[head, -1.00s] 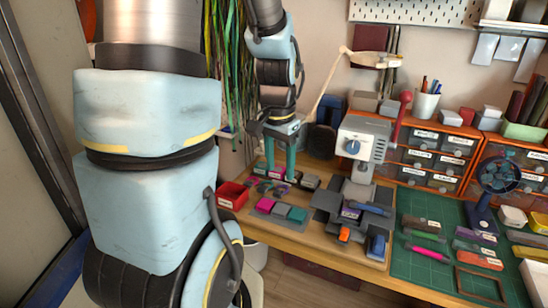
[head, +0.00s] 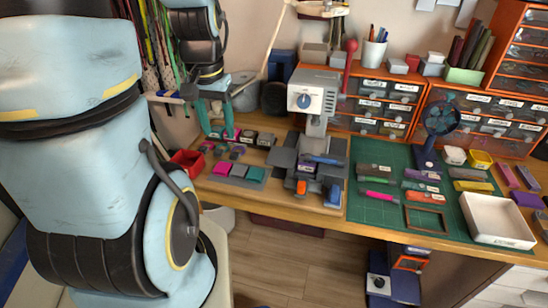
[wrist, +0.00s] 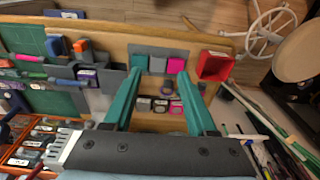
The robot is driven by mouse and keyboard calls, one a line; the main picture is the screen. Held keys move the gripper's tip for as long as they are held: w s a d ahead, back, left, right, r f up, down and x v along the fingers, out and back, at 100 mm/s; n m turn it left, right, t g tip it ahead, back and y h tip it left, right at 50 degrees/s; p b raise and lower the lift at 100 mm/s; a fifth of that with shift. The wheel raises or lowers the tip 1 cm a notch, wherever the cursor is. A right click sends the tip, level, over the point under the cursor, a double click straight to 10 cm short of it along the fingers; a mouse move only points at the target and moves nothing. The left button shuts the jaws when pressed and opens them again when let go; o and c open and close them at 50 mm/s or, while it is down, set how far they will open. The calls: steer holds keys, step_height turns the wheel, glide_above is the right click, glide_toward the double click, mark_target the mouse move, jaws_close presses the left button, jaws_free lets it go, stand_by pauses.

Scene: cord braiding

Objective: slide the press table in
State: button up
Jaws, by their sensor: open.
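The plates also show in the wrist view (wrist: 112,78), left of my fingers. Small blue, purple and orange pieces sit on or beside them. My gripper (head: 216,122) is open and empty, with teal fingers pointing down, left of the press. In the wrist view my gripper (wrist: 159,80) spans small labelled blocks and a purple ring, apart from the press table.
A red bin (head: 188,162) and pink, grey and teal pads (head: 238,171) lie on the bench near my gripper. Orange drawer units (head: 385,103) stand behind. A green mat (head: 385,206) with tools lies right of the press. Hanging cords (head: 150,45) are at the left.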

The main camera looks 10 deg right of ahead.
steer(key=s+d+f+m+g+y, duration=0.15)
steer(key=d+f+m, duration=0.25)
steer(key=d+m, duration=0.65)
steer(key=m+t+y, duration=0.2)
steer(key=m+y, duration=0.1)
steer(key=m, duration=0.5)
glide_toward(303, 183)
steer(key=shift+p+x, duration=0.7)
steer(key=shift+x, duration=3.95)
steer(key=shift+s, duration=0.1)
jaws_close()
